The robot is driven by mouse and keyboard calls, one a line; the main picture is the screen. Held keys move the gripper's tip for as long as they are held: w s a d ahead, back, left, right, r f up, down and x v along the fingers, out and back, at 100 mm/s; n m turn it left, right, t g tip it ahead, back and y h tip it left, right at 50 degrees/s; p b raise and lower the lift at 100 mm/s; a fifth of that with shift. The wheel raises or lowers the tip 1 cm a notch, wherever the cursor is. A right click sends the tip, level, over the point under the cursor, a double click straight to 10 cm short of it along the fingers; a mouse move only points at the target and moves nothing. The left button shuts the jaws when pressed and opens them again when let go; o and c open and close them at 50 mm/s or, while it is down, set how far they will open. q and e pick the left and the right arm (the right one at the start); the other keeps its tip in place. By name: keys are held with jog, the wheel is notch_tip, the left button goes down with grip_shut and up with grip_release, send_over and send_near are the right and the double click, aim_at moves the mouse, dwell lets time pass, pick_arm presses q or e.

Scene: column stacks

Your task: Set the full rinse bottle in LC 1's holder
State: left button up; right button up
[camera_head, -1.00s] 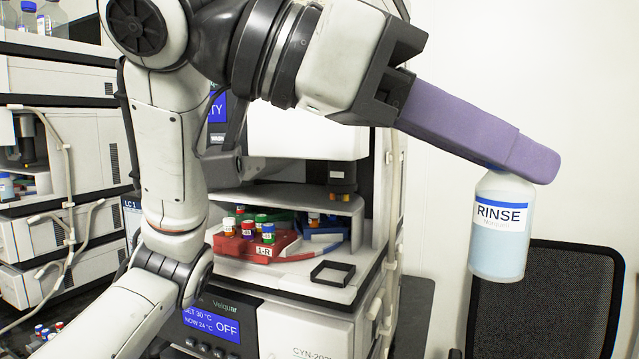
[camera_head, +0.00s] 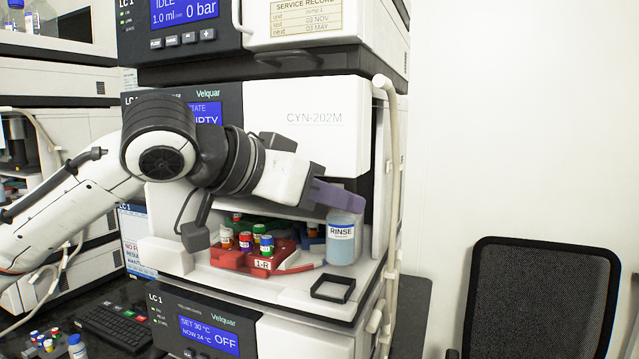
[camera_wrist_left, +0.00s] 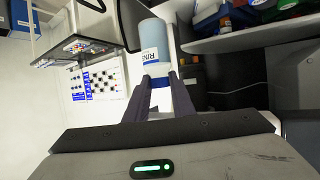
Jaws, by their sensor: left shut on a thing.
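The rinse bottle (camera_head: 342,241) is a clear bottle with pale blue liquid and a white RINSE label. My left gripper (camera_head: 346,197) has purple fingers shut on its top, and the bottle hangs upright. The bottle also shows between the fingers (camera_wrist_left: 155,92) in the left wrist view (camera_wrist_left: 154,48). The black square holder (camera_head: 333,289) sits on the front ledge of LC 1's open module, below the bottle in the head view and empty. The bottle appears above and behind it, apart from it. My right gripper is not in view.
A red rack (camera_head: 243,262) with several capped vials stands in the open bay left of the bottle. A pale tube (camera_head: 391,150) runs down the stack's right side. A black mesh chair (camera_head: 540,300) stands at the right.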

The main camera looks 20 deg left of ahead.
aim_at(327, 233)
pick_arm(q)
jog(key=shift+w+a+r+t, duration=0.15)
jog(key=shift+w+a+t, duration=0.15)
jog(key=shift+a, duration=0.3)
jog(key=shift+a+f, duration=0.1)
jog(key=shift+f, duration=0.6)
jog(key=shift+d+f, duration=0.2)
jog(key=shift+f, duration=0.95)
jog(key=shift+s, duration=0.25)
jog(key=shift+f+b, duration=0.5)
jog(key=shift+f, duration=0.4)
jog(key=o, duration=0.9)
